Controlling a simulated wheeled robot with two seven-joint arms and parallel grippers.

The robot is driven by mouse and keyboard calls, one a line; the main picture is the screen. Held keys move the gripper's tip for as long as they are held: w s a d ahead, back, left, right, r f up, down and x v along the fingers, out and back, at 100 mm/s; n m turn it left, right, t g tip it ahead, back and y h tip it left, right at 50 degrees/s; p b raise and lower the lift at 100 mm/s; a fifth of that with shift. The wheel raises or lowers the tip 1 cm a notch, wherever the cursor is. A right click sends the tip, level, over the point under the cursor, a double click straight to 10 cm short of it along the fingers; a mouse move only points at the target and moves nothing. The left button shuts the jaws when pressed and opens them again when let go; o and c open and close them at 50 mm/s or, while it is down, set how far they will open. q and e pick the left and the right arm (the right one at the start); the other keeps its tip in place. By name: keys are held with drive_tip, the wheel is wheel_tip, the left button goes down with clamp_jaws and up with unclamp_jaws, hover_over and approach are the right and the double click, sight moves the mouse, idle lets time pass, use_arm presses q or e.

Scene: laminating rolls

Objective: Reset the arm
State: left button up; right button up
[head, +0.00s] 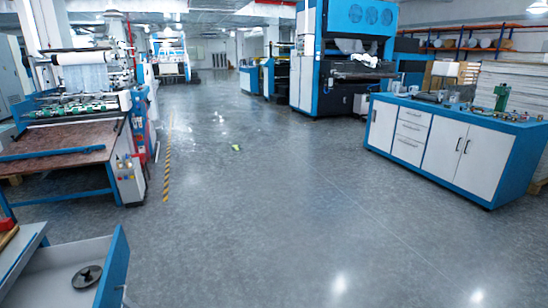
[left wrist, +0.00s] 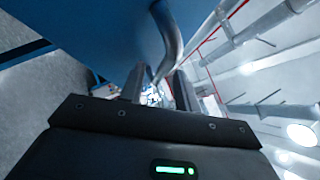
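My left gripper (left wrist: 158,85) shows in the left wrist view with its two grey fingers apart and background visible between them. A curved grey handle (left wrist: 172,35) on a blue panel (left wrist: 100,35) is just beyond the fingertips. I cannot tell whether the fingers touch it. The head view shows neither gripper. At its bottom left, a drawer (head: 114,262) with a blue front stands open, with a black round part (head: 87,277) inside. Part of a handle (head: 124,297) shows on the drawer's front.
A laminating machine (head: 75,135) stands at the left, beside a yellow-black floor strip (head: 167,165). A blue and white cabinet (head: 455,145) with small parts on top stands at the right. The middle floor is otherwise clear.

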use_arm(q)
drive_tip(key=shift+a, duration=0.2)
use_arm(e)
drive_tip(key=shift+w, duration=0.1)
